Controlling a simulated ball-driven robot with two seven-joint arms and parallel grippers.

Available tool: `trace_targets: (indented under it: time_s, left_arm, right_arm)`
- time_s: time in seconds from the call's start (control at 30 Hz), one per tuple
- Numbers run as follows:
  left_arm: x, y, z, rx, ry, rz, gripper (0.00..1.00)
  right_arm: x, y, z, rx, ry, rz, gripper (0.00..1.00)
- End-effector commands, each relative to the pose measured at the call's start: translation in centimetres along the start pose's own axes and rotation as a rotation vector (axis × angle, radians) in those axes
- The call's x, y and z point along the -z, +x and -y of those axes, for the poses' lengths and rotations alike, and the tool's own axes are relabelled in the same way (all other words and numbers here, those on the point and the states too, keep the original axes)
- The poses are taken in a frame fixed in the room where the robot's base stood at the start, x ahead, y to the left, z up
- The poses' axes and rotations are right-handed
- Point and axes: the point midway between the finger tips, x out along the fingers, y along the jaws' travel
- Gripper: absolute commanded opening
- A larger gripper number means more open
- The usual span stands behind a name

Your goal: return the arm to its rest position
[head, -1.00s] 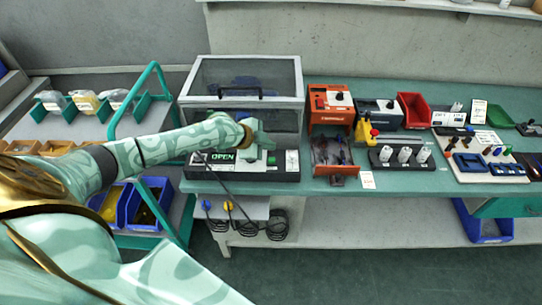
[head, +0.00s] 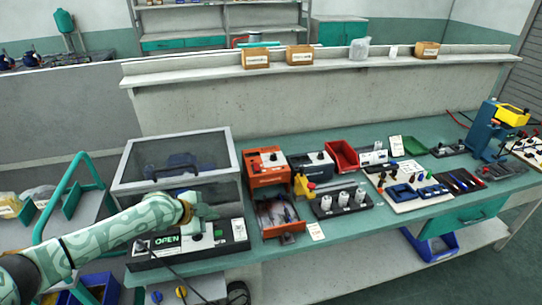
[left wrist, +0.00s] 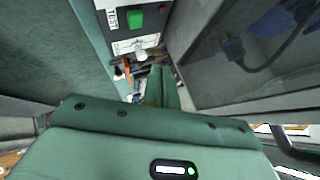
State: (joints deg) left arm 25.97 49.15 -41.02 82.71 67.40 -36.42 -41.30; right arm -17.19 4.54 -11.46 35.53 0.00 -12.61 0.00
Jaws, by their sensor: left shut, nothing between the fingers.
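My left gripper (head: 207,211) is shut and empty. In the head view it sits at the end of my patterned green left arm, over the test box (head: 228,237) and in front of the clear-lidded case (head: 180,160). In the left wrist view the shut fingers (left wrist: 161,88) point away along the bench, with the green button of the test box panel (left wrist: 136,20) at upper left and the case's clear wall (left wrist: 255,50) at right. I cannot tell whether the gripper touches the box. My right gripper is not in view.
Right of the box stand an orange unit (head: 265,168), an orange tray (head: 280,217) and a black holder with white cylinders (head: 342,204). A green-railed cart (head: 62,195) is at the left. A red bin (head: 341,156) stands farther back. Bare bench shows along the front edge.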

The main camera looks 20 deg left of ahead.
Motion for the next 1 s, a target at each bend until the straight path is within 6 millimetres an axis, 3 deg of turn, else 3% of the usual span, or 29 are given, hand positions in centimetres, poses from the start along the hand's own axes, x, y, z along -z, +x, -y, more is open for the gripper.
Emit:
trace_targets:
  time_s: [0.07,0.17,0.27,0.33,0.4,0.47,0.67,1.0]
  left_arm:
    - [0.1,0.1,-0.3,-0.004,0.002,-0.001,0.0]
    - [1.3,0.5,-2.6,-0.035,0.017,-0.01,0.0]
    - [3.8,1.0,-7.8,-0.091,0.046,-0.023,0.0]
    - [6.2,0.6,-12.6,-0.124,0.066,-0.026,0.0]
    - [8.3,-0.9,-16.7,-0.118,0.063,-0.003,0.0]
    - [9.0,-2.6,-18.4,-0.086,0.04,0.038,0.0]
    - [7.5,-8.7,-19.9,0.063,-0.084,0.231,0.0]
    - [1.6,-18.9,-19.8,0.275,-0.278,0.569,0.0]
  right_arm:
    - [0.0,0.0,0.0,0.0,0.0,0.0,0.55]
    - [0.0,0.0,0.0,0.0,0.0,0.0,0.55]
    - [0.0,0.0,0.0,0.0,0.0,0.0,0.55]
    - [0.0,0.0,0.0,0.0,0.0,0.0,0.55]
    - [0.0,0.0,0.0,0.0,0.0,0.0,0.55]
    - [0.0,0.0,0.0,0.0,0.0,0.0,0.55]
    - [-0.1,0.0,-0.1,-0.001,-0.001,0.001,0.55]
    - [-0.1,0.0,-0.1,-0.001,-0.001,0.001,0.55]
